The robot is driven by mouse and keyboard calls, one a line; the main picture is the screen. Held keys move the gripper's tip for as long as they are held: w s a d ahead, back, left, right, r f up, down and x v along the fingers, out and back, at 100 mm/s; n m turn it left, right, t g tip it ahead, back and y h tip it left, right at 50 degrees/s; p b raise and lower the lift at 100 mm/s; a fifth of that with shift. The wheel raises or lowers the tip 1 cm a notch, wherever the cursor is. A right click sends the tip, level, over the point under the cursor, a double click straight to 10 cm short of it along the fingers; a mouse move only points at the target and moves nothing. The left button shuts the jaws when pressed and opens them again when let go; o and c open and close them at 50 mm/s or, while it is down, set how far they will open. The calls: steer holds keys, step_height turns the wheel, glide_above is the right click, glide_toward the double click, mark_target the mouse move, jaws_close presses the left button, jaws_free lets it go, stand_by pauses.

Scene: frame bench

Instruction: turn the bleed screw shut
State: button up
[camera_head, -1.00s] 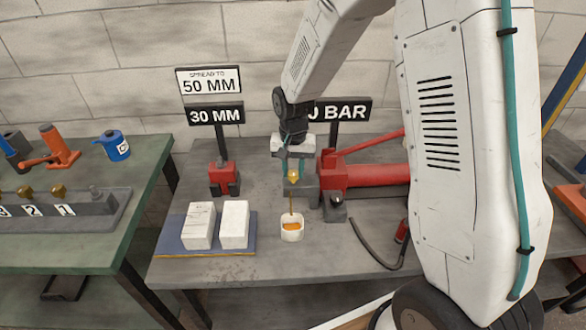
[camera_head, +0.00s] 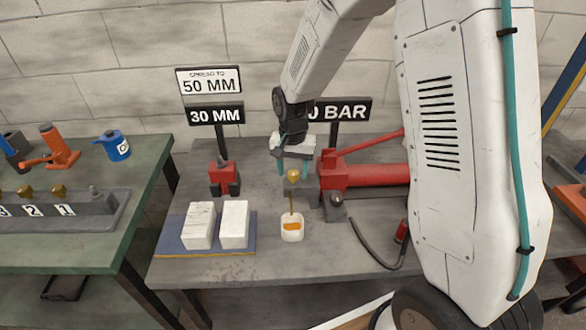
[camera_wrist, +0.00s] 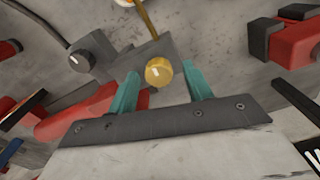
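The bleed screw shows as a brass knob (camera_head: 294,175) on the grey block at the left end of the red pump (camera_head: 362,175). A thin amber stream runs from below it into a white cup (camera_head: 292,231) holding orange fluid. In the wrist view the round brass knob (camera_wrist: 159,72) has a light mark on its face. My gripper (camera_head: 295,168) is at the screw, with its teal fingers apart. In the wrist view the gripper (camera_wrist: 164,88) has one finger on each side of the knob, with gaps visible on both sides.
A dark knob (camera_head: 336,206) with a white mark sits right of the cup. Two white blocks (camera_head: 234,224) lie on a blue tray to the left. A red spreader (camera_head: 223,178) stands behind them. A black hose (camera_head: 372,248) lies on the bench at right.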

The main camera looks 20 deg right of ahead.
mark_target(293, 173)
step_height(293, 173, up, 8)
steer(key=shift+f, duration=0.1)
stand_by(0.5)
stand_by(0.4)
steer(key=shift+s+n, duration=0.25)
steer(key=shift+n, duration=0.05)
steer(key=s+d+r+n, duration=0.1)
steer(key=s+r, duration=0.4)
steer(key=s, duration=0.5)
steer(key=s+d+r+n+t, duration=0.1)
steer(key=s+r+n, duration=0.2)
steer(key=s, duration=0.7)
steer(key=s+d+r+n, duration=0.1)
steer(key=s+r, duration=0.6)
steer(key=s, duration=0.2)
steer(key=shift+s+d+r+n, duration=0.15)
steer(key=shift+s+d+n, duration=0.05)
steer(key=shift+s+n, duration=0.2)
